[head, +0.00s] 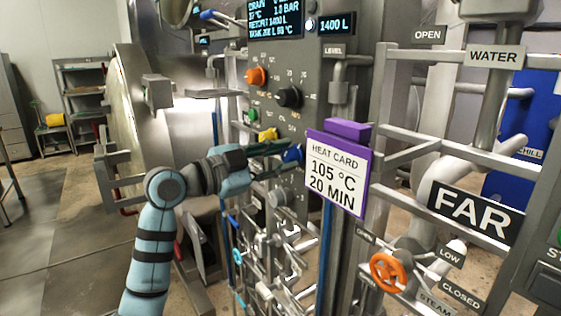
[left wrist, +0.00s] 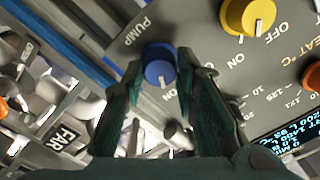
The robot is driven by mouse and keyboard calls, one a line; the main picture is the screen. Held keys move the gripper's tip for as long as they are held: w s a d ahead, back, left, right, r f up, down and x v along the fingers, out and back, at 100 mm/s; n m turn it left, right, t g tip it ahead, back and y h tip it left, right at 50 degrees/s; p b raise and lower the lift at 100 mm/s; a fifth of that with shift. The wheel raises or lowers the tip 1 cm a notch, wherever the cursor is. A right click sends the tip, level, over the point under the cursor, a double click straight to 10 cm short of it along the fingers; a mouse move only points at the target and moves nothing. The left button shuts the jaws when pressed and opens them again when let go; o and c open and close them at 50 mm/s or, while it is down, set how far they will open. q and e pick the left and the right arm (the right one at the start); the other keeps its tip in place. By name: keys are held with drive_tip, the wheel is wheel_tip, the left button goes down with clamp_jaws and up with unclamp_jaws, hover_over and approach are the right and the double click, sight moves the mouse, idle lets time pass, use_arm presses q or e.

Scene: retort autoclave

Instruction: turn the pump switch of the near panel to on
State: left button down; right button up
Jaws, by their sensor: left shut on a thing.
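The pump switch is a blue round knob (left wrist: 160,66) beside the word PUMP on the grey panel (left wrist: 205,45) in the left wrist view. My left gripper (left wrist: 158,82) has its two dark green fingers on either side of the knob, shut on it. A white mark shows at the knob's lower edge, towards the word ON between the fingers. In the head view my left gripper (head: 283,149) reaches in from the left, and the blue knob (head: 292,154) shows at its tips, partly covered. My right gripper is not in view.
A yellow knob (left wrist: 248,15) with ON and OFF sits beside the pump switch. Orange (head: 256,76) and black (head: 289,97) knobs are higher on the panel. The purple-edged heat card (head: 337,173) hangs close to the right. Pipes and an orange valve wheel (head: 389,272) are below right.

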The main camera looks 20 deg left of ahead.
use_arm(q)
drive_tip(key=shift+m, duration=0.5)
drive_tip(key=c, duration=1.3)
unclamp_jaws()
drive_tip(key=v, duration=1.2)
drive_tip(key=shift+d, duration=0.1)
